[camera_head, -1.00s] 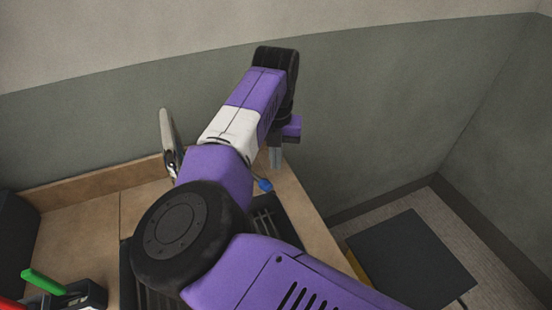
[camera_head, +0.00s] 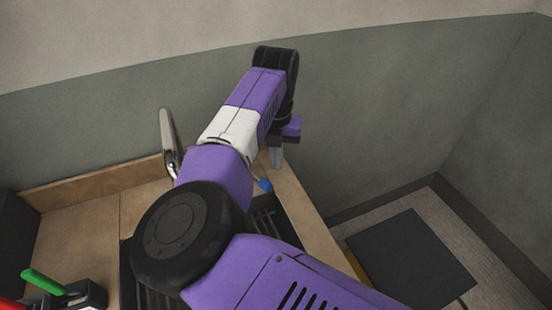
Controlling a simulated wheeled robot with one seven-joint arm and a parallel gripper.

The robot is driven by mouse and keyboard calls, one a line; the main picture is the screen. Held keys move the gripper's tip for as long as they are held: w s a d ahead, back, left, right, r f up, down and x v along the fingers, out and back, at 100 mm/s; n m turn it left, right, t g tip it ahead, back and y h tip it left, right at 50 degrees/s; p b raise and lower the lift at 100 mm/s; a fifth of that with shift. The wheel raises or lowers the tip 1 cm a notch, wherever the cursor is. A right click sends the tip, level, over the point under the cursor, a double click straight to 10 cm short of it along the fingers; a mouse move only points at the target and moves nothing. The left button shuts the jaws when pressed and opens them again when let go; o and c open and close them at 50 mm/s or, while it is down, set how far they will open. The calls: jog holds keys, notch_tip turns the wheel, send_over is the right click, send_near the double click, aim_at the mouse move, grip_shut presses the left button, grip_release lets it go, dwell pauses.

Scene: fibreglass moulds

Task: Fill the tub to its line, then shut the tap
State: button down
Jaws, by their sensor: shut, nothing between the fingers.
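The tap shows as a curved metal spout (camera_head: 168,140) standing at the back of the counter, left of my arm. A small lever with a blue tip (camera_head: 265,185) shows just right of my arm, below my gripper. My gripper (camera_head: 276,160) points down above the counter's right end, a little above the blue tip and apart from it in the picture. Its fingers are shut and empty. My arm covers the middle of the counter and most of the sink area. I cannot see the tub, its line or any water.
The tan counter (camera_head: 75,235) has a raised back edge along the green-grey wall. A dark ribbed drainer (camera_head: 265,222) shows partly beside my arm. A holder with a green-handled and a red-handled tool (camera_head: 45,282) stands at lower left. A dark flat panel (camera_head: 412,260) lies low at right.

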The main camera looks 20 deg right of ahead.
jog(key=shift+f, duration=0.1)
jog(key=shift+f+b, duration=1.4)
jog(key=shift+f, duration=0.8)
dwell(5.7)
